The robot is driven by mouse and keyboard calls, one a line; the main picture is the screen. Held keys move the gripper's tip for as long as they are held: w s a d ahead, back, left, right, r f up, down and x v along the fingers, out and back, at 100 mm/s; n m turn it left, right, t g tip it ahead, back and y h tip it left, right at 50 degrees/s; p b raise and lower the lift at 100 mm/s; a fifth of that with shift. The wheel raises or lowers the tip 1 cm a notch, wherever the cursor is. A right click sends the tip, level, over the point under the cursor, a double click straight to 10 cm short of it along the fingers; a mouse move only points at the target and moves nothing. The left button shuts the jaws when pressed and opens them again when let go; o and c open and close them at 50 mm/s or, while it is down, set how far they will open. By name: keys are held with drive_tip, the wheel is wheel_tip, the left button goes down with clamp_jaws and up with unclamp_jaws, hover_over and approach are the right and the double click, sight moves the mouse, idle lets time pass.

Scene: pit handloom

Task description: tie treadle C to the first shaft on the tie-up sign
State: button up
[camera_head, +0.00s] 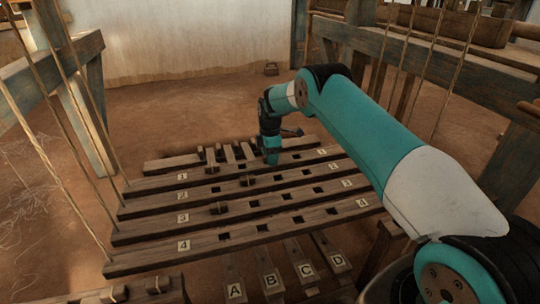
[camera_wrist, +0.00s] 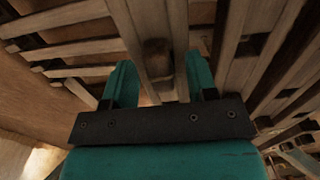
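Treadle C (camera_head: 307,272) is a wooden bar marked with a C plate at the bottom, between treadles B (camera_head: 270,284) and D (camera_head: 336,262). Four wooden bars numbered 1 to 4 cross above the treadles; bar 1 (camera_head: 150,184) is farthest and bar 4 (camera_head: 150,258) nearest. All have square holes. My gripper (camera_head: 272,158) points down over the far bars, near bar 1. In the wrist view its two teal fingers (camera_wrist: 162,82) are apart, with a brown block (camera_wrist: 157,58) between them, not visibly touching either finger. No readable tie-up sign shows.
Small dark pegs or ties sit on bars 1 (camera_head: 212,169), 2 (camera_head: 247,180) and 3 (camera_head: 218,208). Cords hang at left (camera_head: 75,130) and right (camera_head: 405,70). A blue-grey loom frame (camera_head: 420,50) stands at right. Open earth floor lies behind the bars.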

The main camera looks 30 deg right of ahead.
wheel_tip(320, 180, up, 18)
drive_tip(key=p, duration=0.7)
drive_tip(key=shift+f, duration=0.25)
drive_tip(key=shift+s, duration=0.1)
